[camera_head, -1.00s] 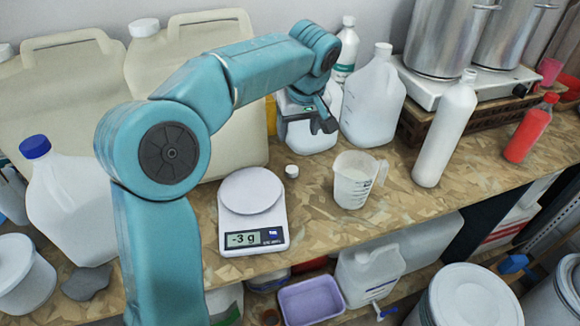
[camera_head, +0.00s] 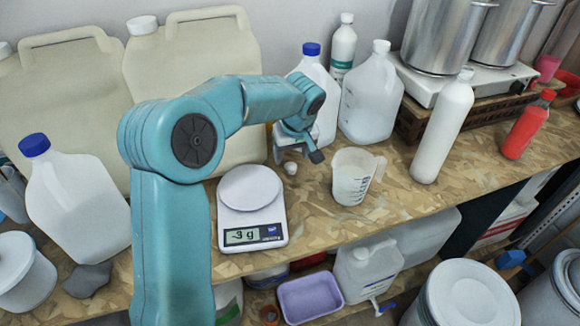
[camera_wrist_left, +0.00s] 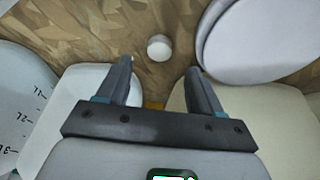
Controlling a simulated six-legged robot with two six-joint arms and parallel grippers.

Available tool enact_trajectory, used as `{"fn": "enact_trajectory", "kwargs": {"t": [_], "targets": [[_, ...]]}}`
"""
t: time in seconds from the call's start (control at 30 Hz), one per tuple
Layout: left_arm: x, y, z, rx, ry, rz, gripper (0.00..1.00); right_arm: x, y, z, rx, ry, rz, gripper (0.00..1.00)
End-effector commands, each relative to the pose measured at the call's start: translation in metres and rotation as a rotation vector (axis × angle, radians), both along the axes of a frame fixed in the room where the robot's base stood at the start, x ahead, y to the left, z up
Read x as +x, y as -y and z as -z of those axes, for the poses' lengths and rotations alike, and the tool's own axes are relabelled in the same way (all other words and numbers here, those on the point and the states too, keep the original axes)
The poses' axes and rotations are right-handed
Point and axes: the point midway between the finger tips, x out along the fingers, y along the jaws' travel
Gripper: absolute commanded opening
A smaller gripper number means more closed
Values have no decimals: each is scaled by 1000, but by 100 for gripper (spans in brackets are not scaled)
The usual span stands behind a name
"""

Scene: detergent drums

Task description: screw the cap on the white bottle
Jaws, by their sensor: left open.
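A small white cap (camera_head: 290,168) sits on the wooden bench between the kitchen scale and the measuring jug. It also shows in the left wrist view (camera_wrist_left: 159,47), just beyond the gap between my fingertips. My left gripper (camera_head: 297,157) is open and empty, close above and beside the cap. Its two fingers (camera_wrist_left: 160,68) stand apart in the left wrist view, with no visible contact with the cap. A tall slim white bottle (camera_head: 443,130) stands upright at the right; whether its top is capped is too small to tell.
A kitchen scale (camera_head: 251,210) and a measuring jug (camera_head: 352,180) flank the cap closely. Behind my gripper stand a blue-capped jug (camera_head: 315,75) and a clear jug (camera_head: 371,100). Large beige canisters (camera_head: 195,60) stand behind my arm. A red bottle (camera_head: 527,128) stands far right.

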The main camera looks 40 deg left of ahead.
Motion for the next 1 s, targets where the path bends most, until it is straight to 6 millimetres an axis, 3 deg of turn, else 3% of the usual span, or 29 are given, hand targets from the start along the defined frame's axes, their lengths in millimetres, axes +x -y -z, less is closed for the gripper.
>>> {"fn": "enact_trajectory", "kwargs": {"t": [0.27,0.63,1.0], "targets": [[0,0,2,0,-1,0,66,0,0,-2,0,0,0,100],[6,-11,48,0,-1,0,66,0,0,-15,0,0,0,100],[7,-12,50,0,0,0,66,0,0,-14,0,0,0,100]]}}
